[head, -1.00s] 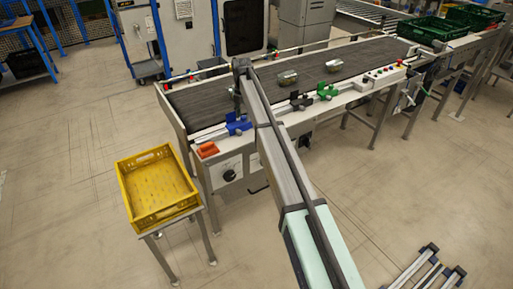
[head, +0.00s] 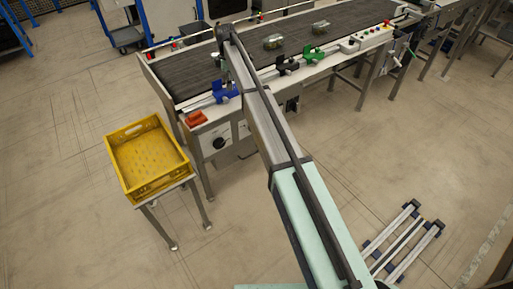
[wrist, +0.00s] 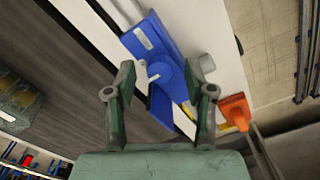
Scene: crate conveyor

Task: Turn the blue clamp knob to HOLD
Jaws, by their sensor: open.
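The blue clamp (head: 222,93) sits on the front rail of the conveyor, beside the end of my arm in the head view. In the wrist view the blue clamp (wrist: 150,35) lies beyond my fingers, with a rounded blue knob (wrist: 166,72) and a small white mark beside it. No lettering is legible, so I cannot tell the knob's setting. My gripper (wrist: 160,88) is open and empty, its two green-grey fingers spread to either side of the knob. It appears apart from the knob, though the exact gap is unclear.
An orange block (head: 196,118) lies near the conveyor's left end. A black clamp (head: 287,65) and a green clamp (head: 314,54) stand farther right on the rail. Two jars lie on the belt (head: 190,72). A yellow crate (head: 171,187) stands on a stand at left.

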